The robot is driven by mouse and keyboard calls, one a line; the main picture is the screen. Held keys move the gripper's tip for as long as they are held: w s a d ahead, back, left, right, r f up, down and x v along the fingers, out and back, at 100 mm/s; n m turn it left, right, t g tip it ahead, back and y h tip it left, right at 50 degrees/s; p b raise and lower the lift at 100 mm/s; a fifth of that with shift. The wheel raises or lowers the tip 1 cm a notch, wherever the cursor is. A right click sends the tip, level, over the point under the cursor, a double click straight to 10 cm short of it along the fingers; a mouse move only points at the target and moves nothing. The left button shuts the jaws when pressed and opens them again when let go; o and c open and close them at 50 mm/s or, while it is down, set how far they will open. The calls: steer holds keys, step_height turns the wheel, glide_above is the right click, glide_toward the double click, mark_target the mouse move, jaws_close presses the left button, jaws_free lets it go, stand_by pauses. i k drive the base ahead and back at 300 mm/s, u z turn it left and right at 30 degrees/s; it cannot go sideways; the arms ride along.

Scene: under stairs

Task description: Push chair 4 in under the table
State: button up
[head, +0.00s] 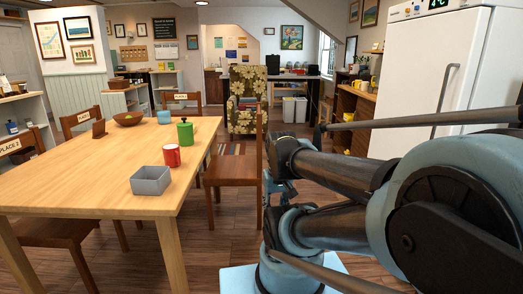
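The wooden table (75,178) fills the left of the head view. A brown wooden chair (232,172) stands at the table's right side, its tall back seen edge-on and its seat pointing toward the table. Its seat looks mostly outside the table edge, and its label is not readable from here, so I cannot confirm its number. Other chairs stand at the far end (181,97), the far left (82,118) and the near left (22,145), the last labelled PLACE 2. My gripper (281,190) seems to be just right of the chair's back, mostly hidden by my arm; its fingers are unclear.
On the table are a grey open box (150,181), a red mug (171,156), a green canister (185,134) and a brown bowl (128,119). A patterned armchair (243,100) stands behind. A white fridge (430,80) stands at right. Bare floor shows beneath the chair.

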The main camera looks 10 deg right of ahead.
mark_target(231, 170)
steer(key=k, duration=0.95)
steer(key=z, duration=0.35)
steer(key=i, duration=0.6)
steer(key=z, duration=0.7)
steer(key=i, duration=2)
steer(key=u, duration=0.3)
